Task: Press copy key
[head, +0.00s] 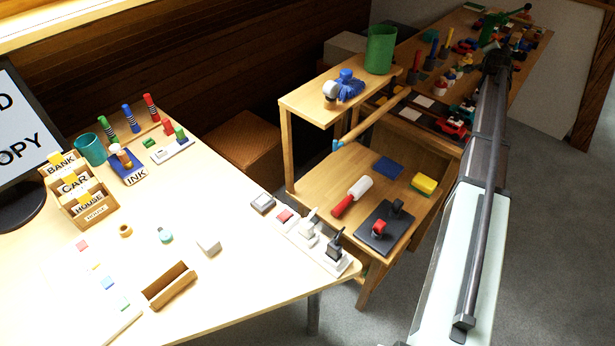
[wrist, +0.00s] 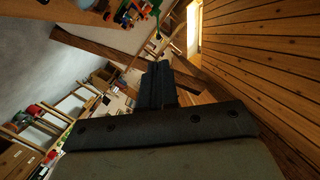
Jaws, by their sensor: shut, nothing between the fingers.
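A monitor (head: 22,128) stands at the left edge of the desk in the head view, partly cut off, with the letters "D" and "OPY" on its screen. No key labelled copy can be read. Small coloured squares (head: 107,283) lie on the desk's left front. My gripper (wrist: 158,85) is shut and empty in the wrist view, with no desk key visible by its fingertips. My arm extends along the right side of the head view.
The desk (head: 215,290) holds card boxes (head: 78,196), an ink pad (head: 128,168) and an open brown tray (head: 169,285). A wooden shelf unit (head: 335,175) with tools stands right of it. A long crowded bench lies behind. Bare floor shows at right.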

